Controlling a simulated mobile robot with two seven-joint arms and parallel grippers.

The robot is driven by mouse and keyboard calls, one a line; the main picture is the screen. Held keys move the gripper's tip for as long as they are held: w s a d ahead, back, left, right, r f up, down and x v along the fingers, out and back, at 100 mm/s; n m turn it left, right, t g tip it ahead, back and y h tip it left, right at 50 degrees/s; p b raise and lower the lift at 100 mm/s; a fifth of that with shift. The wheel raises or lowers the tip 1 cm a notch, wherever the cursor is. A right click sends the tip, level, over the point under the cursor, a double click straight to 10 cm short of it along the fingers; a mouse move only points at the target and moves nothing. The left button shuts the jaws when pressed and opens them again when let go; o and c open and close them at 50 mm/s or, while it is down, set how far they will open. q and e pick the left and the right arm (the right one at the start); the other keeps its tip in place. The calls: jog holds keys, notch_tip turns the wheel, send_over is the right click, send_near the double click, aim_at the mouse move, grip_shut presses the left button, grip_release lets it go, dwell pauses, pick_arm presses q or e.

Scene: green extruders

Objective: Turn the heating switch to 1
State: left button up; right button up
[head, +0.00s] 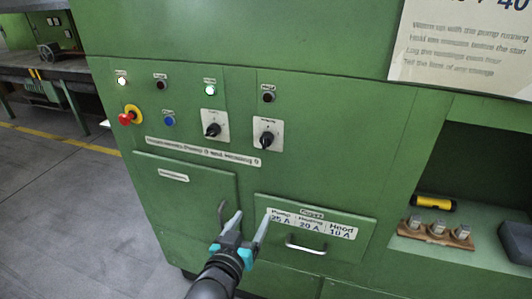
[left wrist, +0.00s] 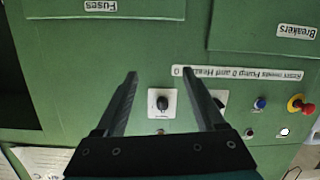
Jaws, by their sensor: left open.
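The heating switch (head: 267,135) is a black knob on a white plate, the right one of two on the green panel in the head view. In the left wrist view, which looks at the panel upside down, the heating switch (left wrist: 162,103) shows between my open fingers, apart from both. The other knob, the pump switch (head: 214,124), is partly behind a finger in the left wrist view (left wrist: 218,101). My left gripper (head: 253,214) is open and empty, below the switches in the head view. Knob positions are too small to read surely. My right gripper is out of view.
A fuse drawer (head: 342,218) with a handle and a breaker door (head: 181,193) lie below the switches. A red stop button (head: 125,119), a blue button (head: 169,121) and lamps sit left and above. An open shelf at right holds a yellow-black cylinder (head: 433,203).

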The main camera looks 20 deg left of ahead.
aim_at(264, 145)
pick_arm(q)
notch_tip(264, 145, up, 11)
jog(key=n+t, duration=0.1)
jog(key=t, duration=0.1)
jog(key=w, duration=1)
jog(key=w+a, duration=0.1)
jog(key=w, duration=0.4)
jog(key=shift+w+r+p, duration=0.1)
jog(key=shift+p, duration=0.25)
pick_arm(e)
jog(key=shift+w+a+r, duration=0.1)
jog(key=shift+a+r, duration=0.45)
pick_arm(q)
grip_shut()
